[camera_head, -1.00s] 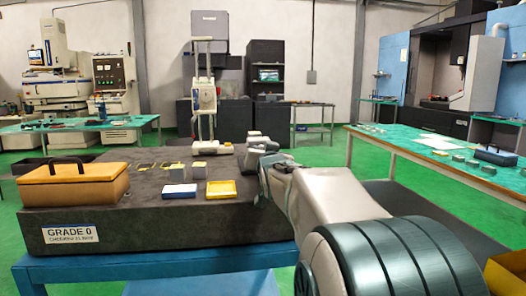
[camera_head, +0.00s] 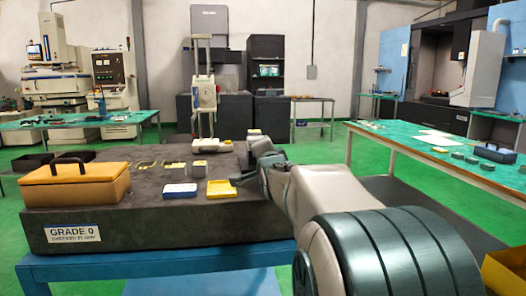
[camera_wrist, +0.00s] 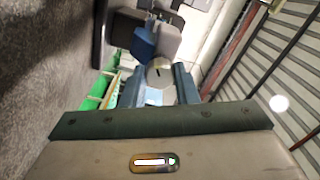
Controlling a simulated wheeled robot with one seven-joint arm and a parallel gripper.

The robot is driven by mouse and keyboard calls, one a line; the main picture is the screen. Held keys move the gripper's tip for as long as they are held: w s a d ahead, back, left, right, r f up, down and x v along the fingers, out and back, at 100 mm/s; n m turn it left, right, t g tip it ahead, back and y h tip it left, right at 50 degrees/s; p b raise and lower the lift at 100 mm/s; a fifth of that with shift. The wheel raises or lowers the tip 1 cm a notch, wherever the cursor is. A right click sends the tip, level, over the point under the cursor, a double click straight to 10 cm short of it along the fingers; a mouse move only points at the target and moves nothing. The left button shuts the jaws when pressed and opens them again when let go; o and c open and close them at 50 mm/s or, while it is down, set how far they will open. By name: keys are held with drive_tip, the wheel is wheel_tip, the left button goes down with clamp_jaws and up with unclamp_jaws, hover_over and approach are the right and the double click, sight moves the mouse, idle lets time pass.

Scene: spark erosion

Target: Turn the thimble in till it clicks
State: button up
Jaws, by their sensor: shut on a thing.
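In the wrist view, a pale grey round-ended part (camera_wrist: 160,74), which looks like the thimble, sits between the two blue-grey fingers of my gripper (camera_wrist: 158,84). My gripper is shut on it. A blue and grey body (camera_wrist: 156,40) lies just beyond it, in line with the part. Any scale or markings are too small to read. In the head view, my gripper (camera_head: 243,180) is at the right part of the dark granite plate (camera_head: 150,222), low over its top. There the thimble is hidden or too small to make out.
On the plate are an orange case (camera_head: 75,185), a blue-and-white box (camera_head: 180,190), a yellow tray (camera_head: 221,189), small metal blocks (camera_head: 198,172) and an upright white gauge stand (camera_head: 205,95). A green-topped bench (camera_head: 400,140) stands to the right.

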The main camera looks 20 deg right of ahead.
drive_tip(key=m, duration=0.5)
drive_tip(key=shift+m+p, duration=0.3)
drive_tip(key=shift+p, duration=0.05)
drive_tip(key=shift+m, duration=2.3)
drive_tip(key=o, duration=1)
